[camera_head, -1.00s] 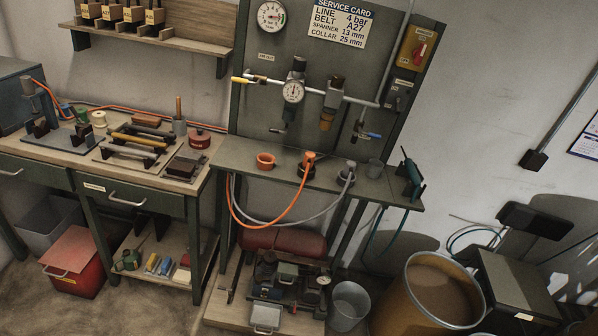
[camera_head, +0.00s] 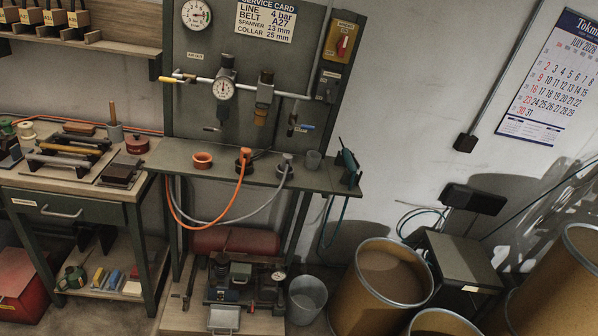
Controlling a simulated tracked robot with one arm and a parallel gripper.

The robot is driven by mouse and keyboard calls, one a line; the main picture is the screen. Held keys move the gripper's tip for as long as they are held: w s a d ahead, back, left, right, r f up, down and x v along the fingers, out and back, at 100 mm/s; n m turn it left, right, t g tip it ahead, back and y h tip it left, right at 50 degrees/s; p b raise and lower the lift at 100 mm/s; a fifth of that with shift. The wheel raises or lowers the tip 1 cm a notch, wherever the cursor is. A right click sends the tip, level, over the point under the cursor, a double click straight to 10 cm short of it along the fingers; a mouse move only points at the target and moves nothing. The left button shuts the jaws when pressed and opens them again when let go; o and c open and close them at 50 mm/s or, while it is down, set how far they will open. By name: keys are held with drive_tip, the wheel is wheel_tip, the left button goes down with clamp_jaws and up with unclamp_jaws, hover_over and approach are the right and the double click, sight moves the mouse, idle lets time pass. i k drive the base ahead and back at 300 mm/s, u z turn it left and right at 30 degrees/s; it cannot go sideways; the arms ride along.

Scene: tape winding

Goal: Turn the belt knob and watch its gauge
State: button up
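A dark green panel (camera_head: 190,60) carries a large round gauge (camera_head: 197,15) at its upper left. A smaller gauge (camera_head: 222,90) sits on a pipe-mounted unit with a dark knob (camera_head: 226,62) on top. A third small gauge (camera_head: 278,277) shows on the machine below the shelf. I cannot tell which knob is the belt knob. The needles are too small to read surely. The service card (camera_head: 265,20) reads line 4 bar, belt A27, spanner 13 mm, collar 25 mm. My gripper is not in view.
A narrow shelf (camera_head: 335,181) below the panel holds an orange ring, hose fittings and a cup. A tool bench (camera_head: 82,177) stands left. A bucket (camera_head: 307,298), brown drums (camera_head: 347,298) and a dark cabinet (camera_head: 462,259) crowd the right floor. A calendar (camera_head: 555,80) hangs on the wall.

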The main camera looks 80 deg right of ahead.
sight(280, 304)
drive_tip(key=u, duration=0.05)
drive_tip(key=k, duration=2.1)
drive_tip(key=z, duration=1.1)
drive_tip(key=i, duration=1.65)
